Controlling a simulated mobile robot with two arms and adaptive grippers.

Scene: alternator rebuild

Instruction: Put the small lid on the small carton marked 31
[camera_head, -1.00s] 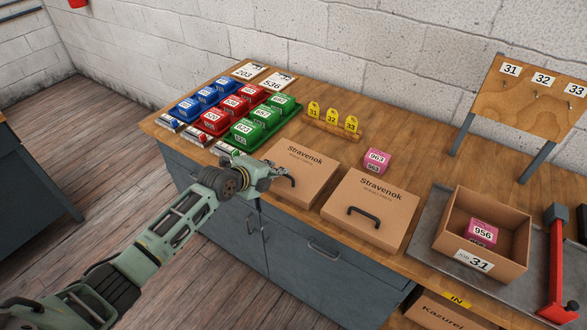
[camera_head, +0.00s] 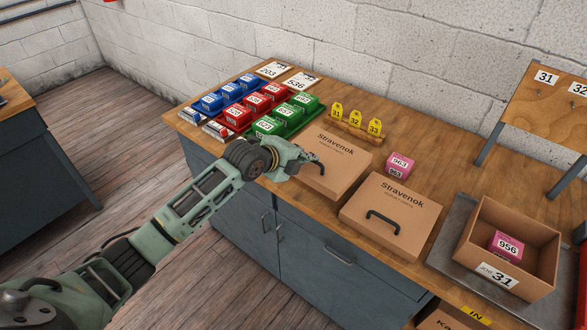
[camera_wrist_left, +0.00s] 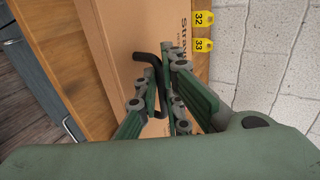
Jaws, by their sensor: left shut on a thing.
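A brown cardboard lid (camera_head: 346,155) marked Stravenok, with a black handle, is at my left gripper (camera_head: 309,160). The gripper is shut on its handle, which also shows between the fingers in the left wrist view (camera_wrist_left: 152,83). The lid looks level and slightly raised, though the gap beneath is hard to see. A second Stravenok lid (camera_head: 408,207) with a black handle lies to its right on the bench. The open carton (camera_head: 483,262) marked 31 stands farther right, with a pink box (camera_head: 506,247) marked 956 inside. My right gripper is out of view.
The carton stands on a grey tray (camera_head: 447,240). A pink box (camera_head: 398,166) marked 963 stands behind the lids. Yellow numbered tags (camera_head: 355,120) stand in a wooden holder close behind the held lid. Blue, red and green bins (camera_head: 268,100) fill the left end.

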